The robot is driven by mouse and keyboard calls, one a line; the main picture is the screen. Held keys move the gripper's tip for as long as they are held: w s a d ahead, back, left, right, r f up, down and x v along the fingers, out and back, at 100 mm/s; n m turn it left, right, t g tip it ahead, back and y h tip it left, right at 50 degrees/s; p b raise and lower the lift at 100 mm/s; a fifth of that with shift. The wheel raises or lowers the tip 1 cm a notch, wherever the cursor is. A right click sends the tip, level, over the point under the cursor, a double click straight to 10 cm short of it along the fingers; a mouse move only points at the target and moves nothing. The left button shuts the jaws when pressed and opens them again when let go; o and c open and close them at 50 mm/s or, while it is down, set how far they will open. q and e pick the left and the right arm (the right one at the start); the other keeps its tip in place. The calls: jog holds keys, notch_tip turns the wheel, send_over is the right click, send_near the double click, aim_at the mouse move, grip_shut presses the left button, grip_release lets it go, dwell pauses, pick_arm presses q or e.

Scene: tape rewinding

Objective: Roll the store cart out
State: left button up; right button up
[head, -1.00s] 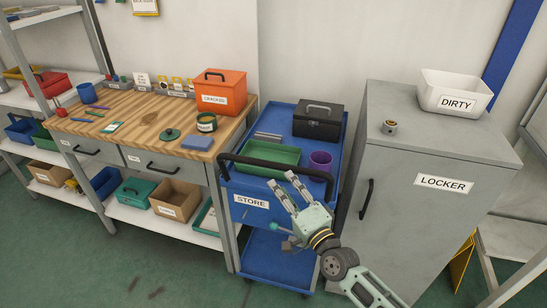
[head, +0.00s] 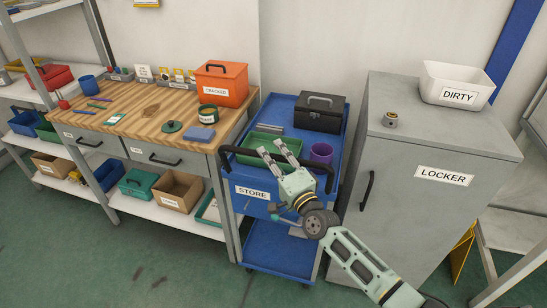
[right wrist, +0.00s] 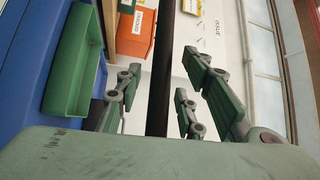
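The store cart is a blue trolley (head: 327,158) with a STORE label (head: 252,192) on its front. It stands between the workbench and the locker. Its black push handle (head: 235,151) runs across the front top edge. My right gripper (head: 272,150) reaches in from the lower right to the middle of the handle. In the right wrist view the handle (right wrist: 161,70) passes between my spread fingers (right wrist: 165,100), with gaps on both sides. The right gripper hides part of the handle in the head view. My left gripper is not in view.
A green tray (head: 247,158), purple cup (head: 321,153) and black case (head: 319,113) ride on the cart's top. The grey locker (head: 405,205) stands close on the right, the workbench (head: 150,114) close on the left. Green floor (head: 150,265) is clear at front left.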

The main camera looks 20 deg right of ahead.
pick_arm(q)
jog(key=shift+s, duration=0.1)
pick_arm(e)
grip_shut()
dwell(0.4)
